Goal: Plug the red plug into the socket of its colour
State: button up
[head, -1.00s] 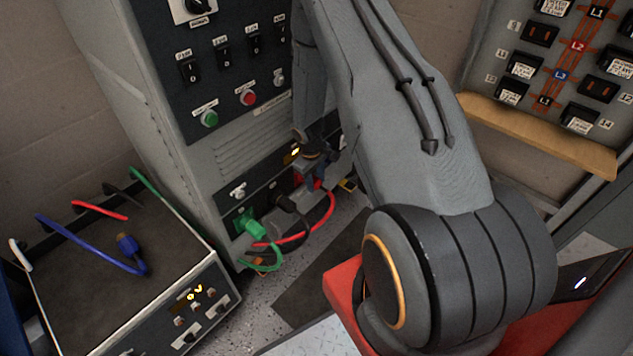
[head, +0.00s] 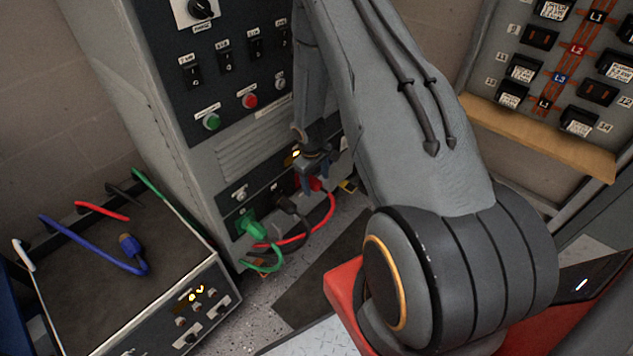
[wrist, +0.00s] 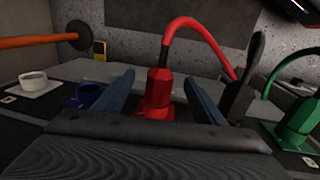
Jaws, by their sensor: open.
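The red plug (wrist: 158,92) stands upright on the red socket (wrist: 154,112) in the wrist view, its red cable curving up and right. It appears seated, though my gripper body hides the lowest part. My gripper (wrist: 158,78) is open, with one blue finger on each side of the plug and visible gaps between. In the head view my gripper (head: 313,182) is at the low socket panel of the grey cabinet, and the red plug (head: 317,184) is partly hidden behind it.
A black plug (wrist: 238,98) and a green plug (wrist: 298,124) stand close to the right of my gripper. The blue socket (wrist: 84,95) and white socket (wrist: 38,82) are empty on its left. A bench box (head: 120,270) with loose cables stands at the left of the head view.

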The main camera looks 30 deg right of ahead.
jog(key=shift+s+a+r+p, duration=0.1)
jog(key=shift+a+r+p, duration=0.1)
jog(key=shift+r+p, duration=1.05)
jog(key=shift+s+a+r+p, duration=0.15)
jog(key=shift+r+p, duration=0.55)
jog(key=shift+r, duration=1)
jog(key=shift+w, duration=0.1)
notch_tip(320, 180, up, 8)
jog(key=a, duration=0.1)
jog(key=shift+s, duration=0.2)
jog(key=s+a+r+m+p, duration=0.1)
jog(key=s+a+r, duration=0.35)
jog(key=r, duration=0.45)
jog(key=s+a+r+m+p, duration=0.1)
jog(key=s+a+r+p, duration=0.3)
jog(key=r, duration=0.6)
jog(key=s+a+r+m, duration=0.1)
jog(key=s+a+r, duration=0.2)
jog(key=s+r, duration=0.2)
jog(key=s+a+r+m+y, duration=0.1)
jog(key=s+a+r, duration=0.2)
jog(key=s, duration=0.8)
notch_tip(320, 180, up, 2)
jog(key=shift+s+r+g, duration=0.15)
jog(key=shift+s+g, duration=0.1)
jog(key=shift+g, duration=0.05)
jog(key=shift+c, duration=0.5)
